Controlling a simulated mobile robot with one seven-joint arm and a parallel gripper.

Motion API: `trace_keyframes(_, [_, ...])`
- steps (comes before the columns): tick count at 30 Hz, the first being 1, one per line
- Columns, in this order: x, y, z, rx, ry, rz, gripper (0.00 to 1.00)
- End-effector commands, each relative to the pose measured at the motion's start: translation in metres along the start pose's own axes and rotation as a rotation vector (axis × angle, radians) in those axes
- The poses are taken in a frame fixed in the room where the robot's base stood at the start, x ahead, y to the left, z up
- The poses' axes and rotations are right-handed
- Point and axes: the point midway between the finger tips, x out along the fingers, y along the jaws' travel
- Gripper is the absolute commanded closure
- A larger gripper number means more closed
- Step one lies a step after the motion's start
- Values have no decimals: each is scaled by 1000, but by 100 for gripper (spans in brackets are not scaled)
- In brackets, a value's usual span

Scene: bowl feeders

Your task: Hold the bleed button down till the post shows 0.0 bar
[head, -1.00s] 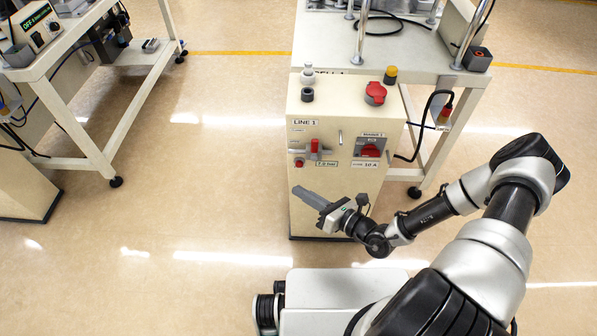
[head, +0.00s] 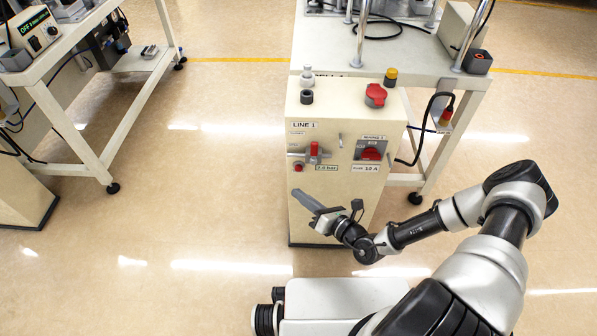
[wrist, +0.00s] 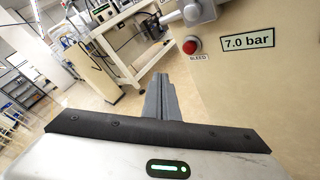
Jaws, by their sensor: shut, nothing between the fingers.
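The cream post (head: 340,215) labelled LINE 1 stands in front of my base. Its red bleed button (head: 298,167) is low on the left of the front face, under a valve with a red handle (head: 314,150). In the wrist view the round red button (wrist: 190,47) sits above a BLEED label and stands out unpressed. The post's display (wrist: 247,41) reads 7.0 bar. My gripper (head: 297,194) is shut and empty, below the button and pointing up to the left. In the wrist view its shut fingers (wrist: 160,97) are below and left of the button, apart from it.
A red rotary switch (head: 370,154) is on the post's right. On its top are a red knob (head: 375,95) and a black-collared fitting (head: 307,96). A bench (head: 400,60) stands behind, another (head: 80,100) at left. Floor left of the post is clear.

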Motion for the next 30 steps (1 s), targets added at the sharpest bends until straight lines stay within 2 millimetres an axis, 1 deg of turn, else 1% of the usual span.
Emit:
trace_keyframes(1, [6, -7, 1, -4, 0, 0, 100])
trace_keyframes(3, [14, -12, 6, -3, 0, 1, 100])
trace_keyframes(7, [25, -18, 17, -4, 1, 2, 100])
trace_keyframes(12, [35, -26, 24, -2, 2, 1, 100])
trace_keyframes(18, [40, -29, 28, -1, 1, 0, 100])
trace_keyframes(30, [40, -29, 28, 0, 1, 0, 100])
